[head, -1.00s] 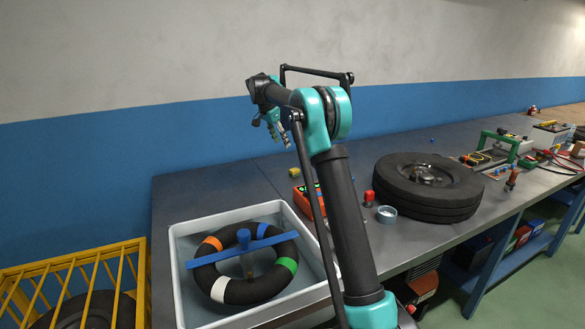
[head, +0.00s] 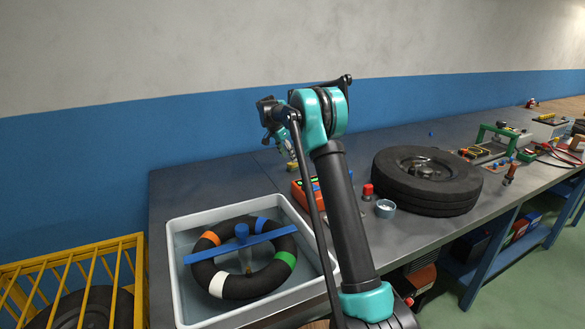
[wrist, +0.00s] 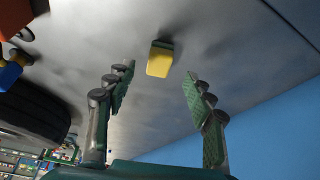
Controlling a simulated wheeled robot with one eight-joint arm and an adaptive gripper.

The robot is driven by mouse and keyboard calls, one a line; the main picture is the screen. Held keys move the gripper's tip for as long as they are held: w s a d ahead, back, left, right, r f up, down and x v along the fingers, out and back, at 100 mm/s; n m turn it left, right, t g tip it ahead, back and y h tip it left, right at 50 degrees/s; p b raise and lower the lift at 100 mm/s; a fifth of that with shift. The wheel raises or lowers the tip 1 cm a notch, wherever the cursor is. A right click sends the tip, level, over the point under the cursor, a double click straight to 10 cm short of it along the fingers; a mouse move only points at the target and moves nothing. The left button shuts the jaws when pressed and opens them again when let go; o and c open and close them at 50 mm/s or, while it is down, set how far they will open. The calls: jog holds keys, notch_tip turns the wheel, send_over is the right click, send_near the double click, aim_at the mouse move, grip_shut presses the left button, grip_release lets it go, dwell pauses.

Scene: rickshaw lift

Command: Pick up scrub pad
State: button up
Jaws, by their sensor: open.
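The scrub pad (wrist: 160,60) is a small yellow block with a dark green layer along one side. It lies on the grey bench top, ahead of my gripper and roughly centred between the fingers in the wrist view. My gripper (wrist: 156,82) is open and empty, its two green-padded fingers apart, with the pad a little beyond the fingertips.
An orange device (head: 307,194), a red-capped item (head: 368,190) and a small blue-grey tin (head: 385,208) stand near. A black tyre (head: 426,180) lies to the right. A grey tub (head: 178,258) with a ringed tube (head: 207,275) is at front left. A blue wall (head: 80,160) rises behind.

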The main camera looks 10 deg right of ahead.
aim_at(291, 164)
jog(key=x, duration=0.5)
jog(key=shift+s+a+f, duration=0.1)
jog(key=shift+a, duration=0.05)
jog(key=shift+c, duration=0.5)
jog(key=c, duration=1)
